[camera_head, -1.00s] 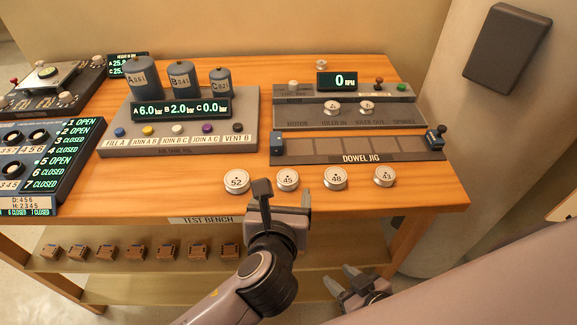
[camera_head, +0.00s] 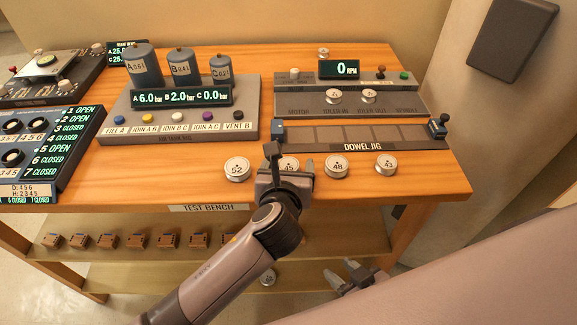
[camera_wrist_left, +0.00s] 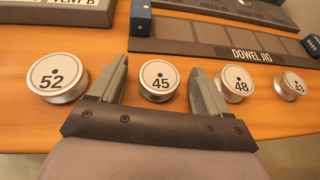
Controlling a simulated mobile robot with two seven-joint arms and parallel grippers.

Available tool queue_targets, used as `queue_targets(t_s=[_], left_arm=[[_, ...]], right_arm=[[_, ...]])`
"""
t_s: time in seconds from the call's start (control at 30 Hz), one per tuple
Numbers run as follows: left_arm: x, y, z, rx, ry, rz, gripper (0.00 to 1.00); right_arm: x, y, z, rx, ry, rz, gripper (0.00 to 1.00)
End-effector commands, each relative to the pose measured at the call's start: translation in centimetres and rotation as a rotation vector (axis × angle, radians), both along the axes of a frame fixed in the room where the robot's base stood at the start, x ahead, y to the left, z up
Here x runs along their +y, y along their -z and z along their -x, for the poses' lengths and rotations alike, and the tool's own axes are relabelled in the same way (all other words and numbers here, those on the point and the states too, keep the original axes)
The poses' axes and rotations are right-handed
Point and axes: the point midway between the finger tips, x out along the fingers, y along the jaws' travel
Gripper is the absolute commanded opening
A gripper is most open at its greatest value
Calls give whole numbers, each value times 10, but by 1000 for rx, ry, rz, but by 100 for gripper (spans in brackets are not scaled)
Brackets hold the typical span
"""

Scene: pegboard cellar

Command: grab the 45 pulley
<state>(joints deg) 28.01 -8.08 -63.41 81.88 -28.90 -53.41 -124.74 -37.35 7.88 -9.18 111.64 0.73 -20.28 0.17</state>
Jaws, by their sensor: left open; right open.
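The 45 pulley (camera_wrist_left: 159,80) is a silver disc with a white numbered face, resting near the bench's front edge. In the wrist view it lies between the fingers of my left gripper (camera_wrist_left: 160,92), a little beyond them. In the head view the pulley (camera_head: 288,164) is partly hidden behind that gripper (camera_head: 287,158). My left gripper is open and holds nothing. My right gripper (camera_head: 345,277) is open and empty, low in front of the bench.
The 52 pulley (camera_head: 237,169) stands to the left, and the 48 pulley (camera_head: 336,166) and 43 pulley (camera_head: 385,165) to the right. The dowel jig (camera_head: 362,146) lies behind them. Several small brown blocks sit on the lower shelf (camera_head: 330,240).

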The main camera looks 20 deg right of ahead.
Motion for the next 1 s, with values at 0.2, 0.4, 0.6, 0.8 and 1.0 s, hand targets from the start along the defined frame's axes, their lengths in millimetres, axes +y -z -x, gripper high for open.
queue_targets(t_s=[0.2, 0.4, 0.6, 0.8, 1.0], left_arm=[[0, 0, 0, 0, 0, 0, 35], [0, 0, 0, -1, 0, 0, 16], [0, -3, 0, -1, 0, 0, 16], [0, -22, 0, -4, 0, 3, 16], [0, -68, 0, -7, 2, 4, 16]], right_arm=[[0, -1, -1, -2, 0, 1, 43], [-1, -1, -1, -3, 0, 1, 43], [-1, -2, -1, -4, 0, 2, 43], [-1, -6, -2, -5, 0, 3, 43], [-1, -15, -2, -5, 0, 3, 43]])
